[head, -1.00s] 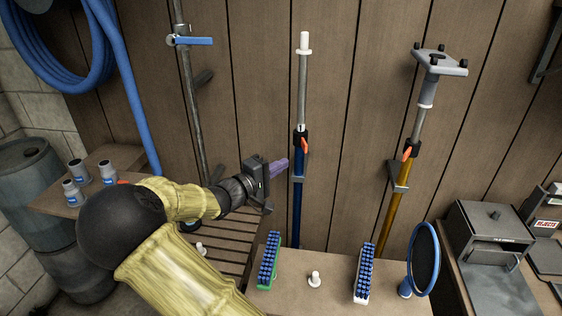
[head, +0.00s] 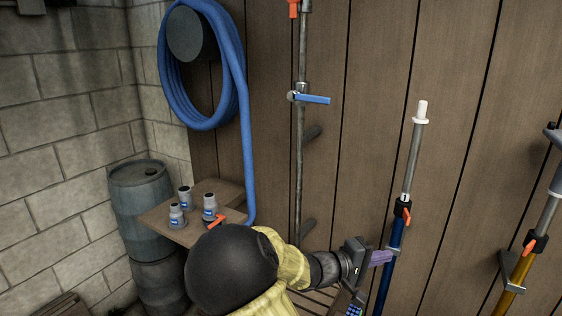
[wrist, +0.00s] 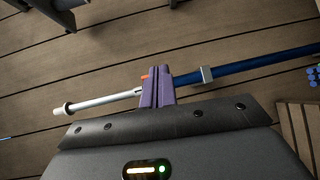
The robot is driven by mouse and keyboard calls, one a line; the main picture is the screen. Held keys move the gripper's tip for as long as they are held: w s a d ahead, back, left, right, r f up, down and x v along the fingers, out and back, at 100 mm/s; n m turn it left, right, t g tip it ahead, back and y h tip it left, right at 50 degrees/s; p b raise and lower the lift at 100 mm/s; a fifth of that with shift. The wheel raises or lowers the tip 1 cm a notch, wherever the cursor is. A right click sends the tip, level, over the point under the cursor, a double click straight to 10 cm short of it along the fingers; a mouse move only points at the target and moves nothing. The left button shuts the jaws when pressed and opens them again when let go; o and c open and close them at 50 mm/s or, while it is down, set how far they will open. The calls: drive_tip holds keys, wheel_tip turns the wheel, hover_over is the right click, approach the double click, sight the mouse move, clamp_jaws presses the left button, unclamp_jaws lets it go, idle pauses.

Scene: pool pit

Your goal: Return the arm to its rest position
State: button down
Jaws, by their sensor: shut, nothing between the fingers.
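My arm, in a yellow sleeve with a black elbow, reaches from the bottom of the head view toward the plank wall. My gripper (head: 388,257), with purple fingers, is shut and empty. It is in front of or beside the blue pole (head: 391,262), which has a silver upper tube, a white tip and an orange lever. In the wrist view the shut purple fingers (wrist: 157,88) overlap this pole (wrist: 255,65) near its orange lever. I cannot tell whether they touch it.
A yellow pole (head: 517,280) hangs at the right. A blue hose (head: 242,120) and a pipe with a blue-handled valve (head: 310,98) are on the wall. A small shelf (head: 163,223) holds several grey fittings beside a barrel (head: 142,215). The open air left of my arm looks clear.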

drive_tip(key=s+f+m+g+y, duration=0.2)
drive_tip(key=s+f+g+y, duration=0.2)
drive_tip(key=s+f+y, duration=0.5)
drive_tip(key=s+a+t+y, duration=0.1)
drive_tip(key=s+a+y, duration=0.2)
drive_tip(key=a, duration=0.3)
drive_tip(key=s+a+r+m+t+y+p, duration=0.1)
drive_tip(key=s+a+y, duration=0.3)
drive_tip(key=a, duration=0.2)
drive_tip(key=shift+a+r, duration=0.15)
drive_tip(key=shift+a, duration=0.25)
drive_tip(key=shift+s, duration=0.2)
